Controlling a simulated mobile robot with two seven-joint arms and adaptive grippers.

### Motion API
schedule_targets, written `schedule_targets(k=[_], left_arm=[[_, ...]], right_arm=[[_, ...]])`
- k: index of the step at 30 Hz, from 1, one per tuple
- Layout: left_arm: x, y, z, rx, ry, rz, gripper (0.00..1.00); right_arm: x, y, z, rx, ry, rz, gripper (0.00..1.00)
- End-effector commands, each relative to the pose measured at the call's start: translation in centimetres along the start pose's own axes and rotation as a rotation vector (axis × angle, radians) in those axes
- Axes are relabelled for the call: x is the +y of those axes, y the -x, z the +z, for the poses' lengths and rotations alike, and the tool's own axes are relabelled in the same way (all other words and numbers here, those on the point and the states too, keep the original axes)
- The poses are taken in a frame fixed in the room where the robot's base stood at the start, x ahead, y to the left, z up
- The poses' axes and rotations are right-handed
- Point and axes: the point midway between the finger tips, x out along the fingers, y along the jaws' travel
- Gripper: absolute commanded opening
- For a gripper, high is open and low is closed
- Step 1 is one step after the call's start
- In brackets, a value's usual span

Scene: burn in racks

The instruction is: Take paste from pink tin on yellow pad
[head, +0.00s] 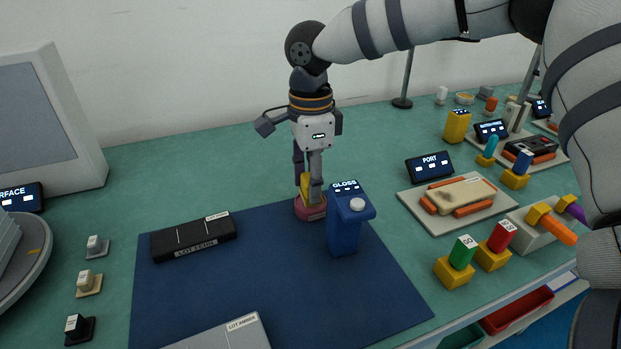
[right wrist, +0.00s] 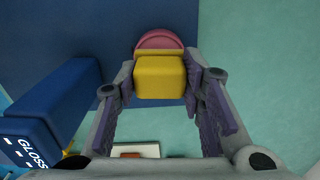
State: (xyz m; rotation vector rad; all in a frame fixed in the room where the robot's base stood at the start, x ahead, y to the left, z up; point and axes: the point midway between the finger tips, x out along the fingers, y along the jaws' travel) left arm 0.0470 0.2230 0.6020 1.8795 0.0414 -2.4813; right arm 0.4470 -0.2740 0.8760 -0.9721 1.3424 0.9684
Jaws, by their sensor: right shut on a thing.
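The pink tin (head: 311,210) stands at the back edge of the dark blue mat, just left of the blue GLOSS post. My right gripper (head: 308,187) points down over the tin and is shut on the yellow pad (head: 304,186). In the right wrist view the yellow pad (right wrist: 160,78) sits between the two fingers, with the rounded pink tin (right wrist: 158,41) showing past it. The pad's lower end is at the tin; I cannot tell whether it touches paste, and no paste shows. My left gripper is out of view.
The blue GLOSS post (head: 346,230) stands close to the right gripper. A black LOT FERN case (head: 194,237) and a grey LOT AMBER case (head: 222,335) lie on the mat (head: 290,290). Yellow-based red and green blocks (head: 456,262) and trays (head: 432,216) crowd the right.

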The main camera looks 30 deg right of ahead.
Motion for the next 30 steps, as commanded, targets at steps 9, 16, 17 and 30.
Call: schedule_targets(k=[9,16,17,30], left_arm=[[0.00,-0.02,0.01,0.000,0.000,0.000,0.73],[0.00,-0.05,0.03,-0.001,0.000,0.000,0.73],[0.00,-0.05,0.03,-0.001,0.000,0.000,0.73],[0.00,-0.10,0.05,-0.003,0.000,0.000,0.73]], right_arm=[[0.00,-0.13,0.01,0.000,0.000,0.000,0.14],[0.00,-0.42,0.00,0.001,0.000,0.000,0.14],[0.00,-0.45,0.00,0.001,0.000,0.000,0.14],[-0.01,-0.88,-0.01,0.001,0.000,0.000,0.14]])
